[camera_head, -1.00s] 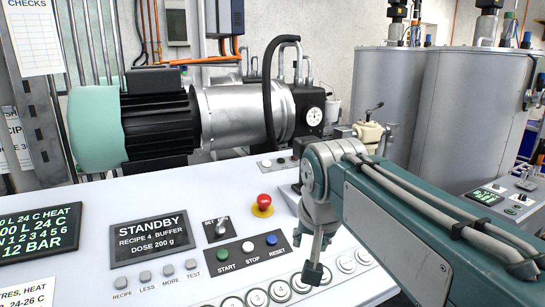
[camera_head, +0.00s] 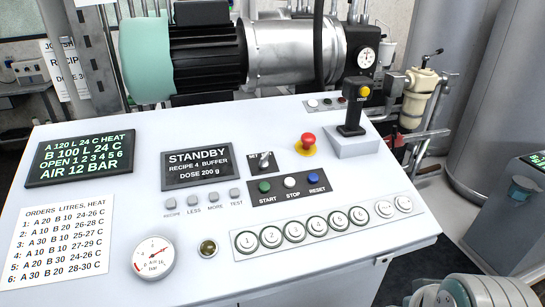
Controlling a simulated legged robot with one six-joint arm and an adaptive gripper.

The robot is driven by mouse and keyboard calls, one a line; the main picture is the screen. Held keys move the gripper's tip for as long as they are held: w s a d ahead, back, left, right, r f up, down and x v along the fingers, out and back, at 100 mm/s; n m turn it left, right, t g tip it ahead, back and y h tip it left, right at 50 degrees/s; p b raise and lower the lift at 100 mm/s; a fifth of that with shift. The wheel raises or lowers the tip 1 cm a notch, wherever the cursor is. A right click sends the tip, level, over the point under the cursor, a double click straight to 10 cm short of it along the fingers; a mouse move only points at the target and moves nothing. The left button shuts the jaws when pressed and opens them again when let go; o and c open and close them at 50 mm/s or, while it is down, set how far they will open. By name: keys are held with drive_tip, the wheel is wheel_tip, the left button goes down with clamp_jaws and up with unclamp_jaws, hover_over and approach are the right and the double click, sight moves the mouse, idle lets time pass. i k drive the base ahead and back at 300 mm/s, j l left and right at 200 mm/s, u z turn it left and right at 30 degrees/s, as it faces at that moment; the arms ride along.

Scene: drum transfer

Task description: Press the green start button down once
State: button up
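The green start button (camera_head: 264,187) sits at the left end of a small dark plate on the white console, above the word START. A white stop button (camera_head: 290,182) and a blue reset button (camera_head: 313,178) are to its right on the same plate. Nothing covers the green button. Only a rounded grey part of my arm shows in the bottom right corner. My gripper is outside the picture, so its fingers are hidden.
The console display (camera_head: 198,164) reads STANDBY. A red emergency knob (camera_head: 308,140) and a joystick (camera_head: 351,115) stand behind and right of the buttons. A row of numbered round buttons (camera_head: 318,226) lies in front. A pressure gauge (camera_head: 153,256) is front left.

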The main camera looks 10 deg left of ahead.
sight(264, 186)
drive_tip(key=k+j+z, duration=0.1)
drive_tip(key=k, duration=0.5)
drive_tip(key=k+j+z, duration=0.1)
drive_tip(key=k+j, duration=0.2)
drive_tip(key=j, duration=0.2)
drive_tip(key=k+j+z, duration=0.1)
drive_tip(key=k+j, duration=0.2)
drive_tip(key=j, duration=0.15)
drive_tip(key=k+j+z, duration=0.1)
drive_tip(key=k+j, duration=0.2)
drive_tip(key=j, duration=0.55)
drive_tip(key=k+j+z, duration=0.1)
drive_tip(key=j, duration=0.4)
drive_tip(key=j+z, duration=0.1)
drive_tip(key=j, duration=0.45)
drive_tip(key=k+j, duration=0.15)
drive_tip(key=j, duration=0.35)
